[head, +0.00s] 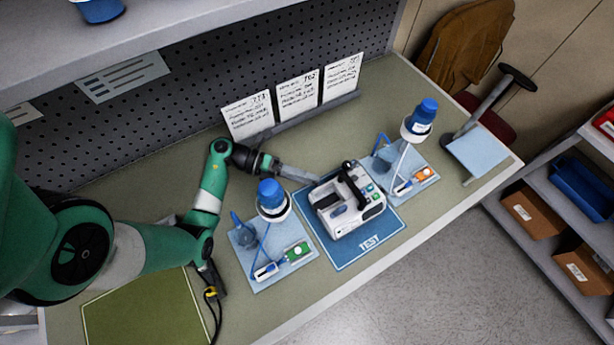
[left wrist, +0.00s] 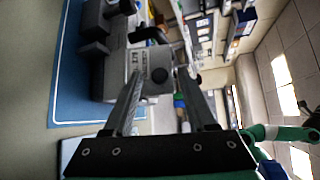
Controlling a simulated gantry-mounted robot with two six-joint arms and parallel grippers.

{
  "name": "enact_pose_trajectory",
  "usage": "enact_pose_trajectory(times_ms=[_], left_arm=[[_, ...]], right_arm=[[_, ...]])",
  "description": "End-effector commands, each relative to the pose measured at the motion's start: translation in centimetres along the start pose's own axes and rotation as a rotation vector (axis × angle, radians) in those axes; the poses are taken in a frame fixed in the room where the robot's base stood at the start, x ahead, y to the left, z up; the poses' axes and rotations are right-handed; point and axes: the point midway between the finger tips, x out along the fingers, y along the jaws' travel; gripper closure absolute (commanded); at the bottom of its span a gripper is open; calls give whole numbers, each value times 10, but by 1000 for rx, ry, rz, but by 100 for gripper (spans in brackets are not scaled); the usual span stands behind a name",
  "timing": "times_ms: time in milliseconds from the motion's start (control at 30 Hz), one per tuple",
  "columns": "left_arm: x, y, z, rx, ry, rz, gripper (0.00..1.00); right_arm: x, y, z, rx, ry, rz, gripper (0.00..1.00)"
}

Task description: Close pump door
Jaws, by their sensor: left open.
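The white pump (head: 349,207) sits on a blue mat marked TEST (head: 368,243). It has a black handle or clamp on top and small coloured buttons on its right side. I cannot clearly make out its door or how far it stands open. My left gripper (head: 316,181) is at the pump's back left side, its fingers pointing toward the pump. In the left wrist view the gripper (left wrist: 160,76) has its fingers apart, with part of the pump (left wrist: 139,62) and a dark round knob beyond and between them. Contact is unclear. My right gripper does not show.
Light blue mats with blue-capped bottles (head: 271,194) and (head: 420,119), tubing and small devices flank the pump. White cards (head: 298,97) stand behind. A stand with a light blue plate (head: 478,153) is at the right.

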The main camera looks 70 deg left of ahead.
Motion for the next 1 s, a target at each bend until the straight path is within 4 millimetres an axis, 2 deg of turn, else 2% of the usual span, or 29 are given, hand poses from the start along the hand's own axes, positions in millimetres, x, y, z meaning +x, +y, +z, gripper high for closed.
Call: enact_pose_trajectory(times_ms=[167, 267, 567, 600, 700, 1000], left_arm=[[-4, 0, 1, 0, -2, 0, 43], [-18, 0, 2, 0, -5, 1, 43], [-88, 1, 1, 0, -6, 2, 43], [-97, -6, 3, -3, -5, 2, 43], [-110, -6, 2, -4, -3, 1, 43], [-116, 0, 0, 0, 0, 0, 43]], right_arm=[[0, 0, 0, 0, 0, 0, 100], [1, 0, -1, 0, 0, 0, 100], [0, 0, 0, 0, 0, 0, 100], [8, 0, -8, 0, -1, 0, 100], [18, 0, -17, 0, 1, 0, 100], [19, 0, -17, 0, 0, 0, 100]])
